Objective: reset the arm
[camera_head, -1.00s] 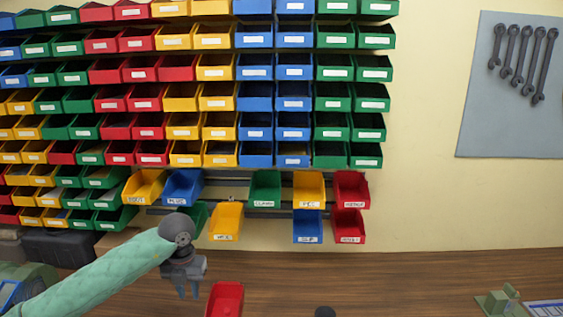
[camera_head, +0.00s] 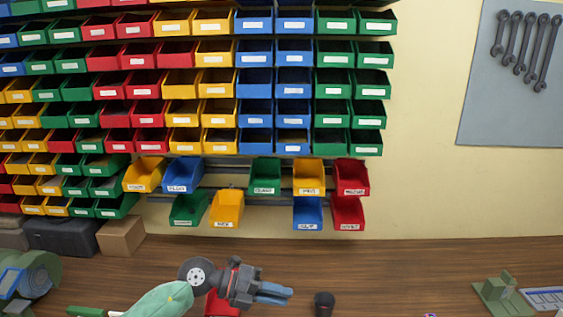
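My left arm comes in from the bottom left, and its gripper (camera_head: 290,293) is low in the picture, over the front of the wooden table. Its blue-grey fingers point to the right and are seen nearly from the side, so the gap between them is unclear. Nothing shows held in them. A red box (camera_head: 220,306) is on the table, partly hidden behind the wrist of this gripper. My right gripper is not in view.
Several coloured boxes hang on wall rails, including a yellow one (camera_head: 227,208) and a red one (camera_head: 348,213). A dark cup (camera_head: 324,304) stands right of the gripper. A cardboard box (camera_head: 121,236) is at the back left. The right-centre table (camera_head: 410,270) is mostly clear.

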